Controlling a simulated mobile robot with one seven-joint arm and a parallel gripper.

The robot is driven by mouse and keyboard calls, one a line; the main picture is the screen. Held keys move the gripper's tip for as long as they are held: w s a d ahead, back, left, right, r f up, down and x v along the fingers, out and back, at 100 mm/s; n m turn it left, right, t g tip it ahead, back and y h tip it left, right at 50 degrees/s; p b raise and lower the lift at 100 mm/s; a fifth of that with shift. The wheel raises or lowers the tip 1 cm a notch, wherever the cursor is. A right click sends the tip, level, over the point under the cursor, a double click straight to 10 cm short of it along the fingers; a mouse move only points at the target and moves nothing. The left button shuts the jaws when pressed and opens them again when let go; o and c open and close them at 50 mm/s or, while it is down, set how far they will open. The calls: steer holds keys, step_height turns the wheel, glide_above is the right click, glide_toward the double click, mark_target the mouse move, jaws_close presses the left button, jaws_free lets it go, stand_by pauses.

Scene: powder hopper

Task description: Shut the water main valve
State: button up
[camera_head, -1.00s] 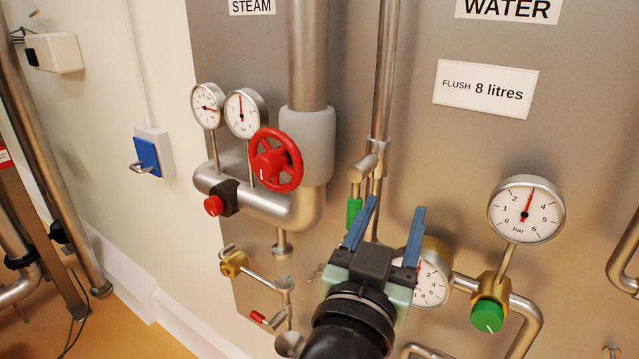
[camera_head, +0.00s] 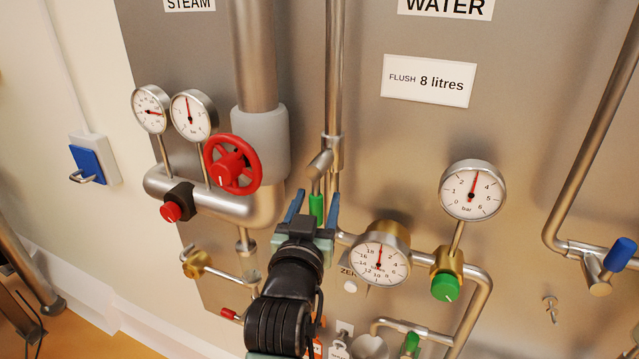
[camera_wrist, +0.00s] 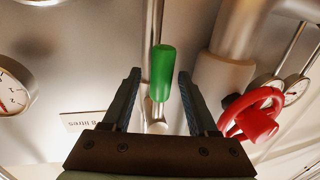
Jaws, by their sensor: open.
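Under the WATER label (camera_head: 444,6), a steel pipe (camera_head: 334,80) comes down to a valve body with a lever handle (camera_head: 317,208) in a green sleeve, hanging downward. My gripper (camera_head: 314,200) is open and empty, its two blue fingers pointing up on either side of the green handle in the head view. In the wrist view, the green handle (camera_wrist: 163,70) stands upright in the picture between the open fingers (camera_wrist: 158,76), with a gap on each side. I cannot tell how far past the fingertips it lies. My wrist hides part of the lower pipework.
The red steam handwheel (camera_head: 232,165) is close left of my gripper, and shows right in the wrist view (camera_wrist: 252,115). A round counter dial (camera_head: 380,262), a pressure gauge (camera_head: 473,190) and a green knob (camera_head: 445,287) sit to the right. A blue-handled valve (camera_head: 620,254) is far right.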

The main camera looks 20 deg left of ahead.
mark_target(319, 193)
steer(key=shift+w+a+p, duration=0.15)
steer(key=shift+w+p, duration=0.05)
steer(key=shift+w, duration=0.55)
steer(key=shift+w+a+p, duration=0.15)
steer(key=shift+w+p, duration=0.05)
steer(key=shift+w, duration=0.55)
jaws_close()
stand_by(0.4)
